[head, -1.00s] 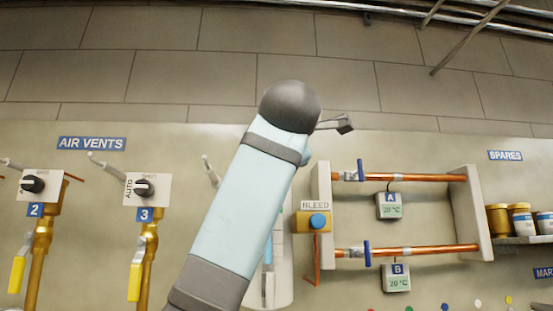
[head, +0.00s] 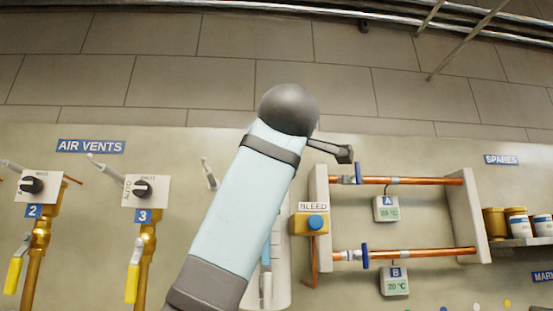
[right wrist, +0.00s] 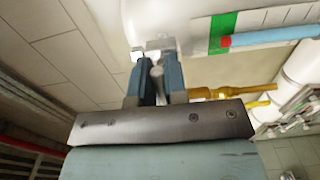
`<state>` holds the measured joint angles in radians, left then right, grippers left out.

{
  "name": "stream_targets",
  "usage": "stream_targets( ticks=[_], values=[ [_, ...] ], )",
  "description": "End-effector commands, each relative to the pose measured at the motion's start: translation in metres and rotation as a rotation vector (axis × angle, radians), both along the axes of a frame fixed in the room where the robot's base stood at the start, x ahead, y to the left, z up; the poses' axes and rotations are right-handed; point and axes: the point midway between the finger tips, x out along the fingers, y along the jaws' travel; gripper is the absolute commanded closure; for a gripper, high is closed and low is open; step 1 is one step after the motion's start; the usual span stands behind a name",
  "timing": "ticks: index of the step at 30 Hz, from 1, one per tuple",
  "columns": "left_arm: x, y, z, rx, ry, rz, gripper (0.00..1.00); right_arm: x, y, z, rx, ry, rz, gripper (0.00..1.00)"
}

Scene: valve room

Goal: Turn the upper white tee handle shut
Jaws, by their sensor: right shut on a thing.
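My right gripper (right wrist: 157,65) shows in the right wrist view with its two blue fingers closed around a small pale grey-white tee handle (right wrist: 152,46). The handle's crossbar shows at the fingertips, in front of a large white rounded body (right wrist: 180,22). In the head view my arm crosses the middle and hides part of a white panel (head: 283,262). The gripped handle cannot be made out there. My left gripper is in neither view now.
Right of my arm are the yellow BLEED box (head: 312,222) and copper pipes (head: 425,181) with blue handles. AIR VENTS valves (head: 146,190) stand on the left. Spare cans (head: 516,222) sit on a shelf at far right. A yellow fitting (right wrist: 235,92) is right of my fingers.

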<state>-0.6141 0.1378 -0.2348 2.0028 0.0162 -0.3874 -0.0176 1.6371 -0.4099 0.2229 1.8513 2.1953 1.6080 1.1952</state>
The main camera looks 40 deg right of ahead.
Motion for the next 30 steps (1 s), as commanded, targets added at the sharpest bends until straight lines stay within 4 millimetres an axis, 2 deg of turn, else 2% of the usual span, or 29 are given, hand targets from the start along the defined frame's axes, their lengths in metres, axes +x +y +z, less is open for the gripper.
stream_targets(
  ticks=[7, 8, 11, 22, 26, 30],
  values=[
    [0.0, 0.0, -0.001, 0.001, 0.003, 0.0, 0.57, 0.0, 0.0, 0.0, 0.002, -0.001, 0.0, 1.0],
    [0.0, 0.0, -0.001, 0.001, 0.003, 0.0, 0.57, 0.0, 0.0, 0.0, 0.002, -0.001, 0.0, 0.85],
    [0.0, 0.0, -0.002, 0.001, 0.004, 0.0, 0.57, 0.0, 0.0, 0.0, 0.002, -0.001, 0.0, 0.62],
    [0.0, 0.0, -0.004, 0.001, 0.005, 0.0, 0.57, -0.005, 0.003, 0.0, -0.001, -0.001, 0.0, 0.61],
    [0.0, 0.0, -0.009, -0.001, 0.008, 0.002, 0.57, -0.021, 0.013, -0.001, -0.001, -0.004, 0.0, 0.61],
    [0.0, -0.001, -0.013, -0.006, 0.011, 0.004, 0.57, -0.048, 0.029, -0.001, -0.002, -0.005, 0.0, 0.61]
  ],
)
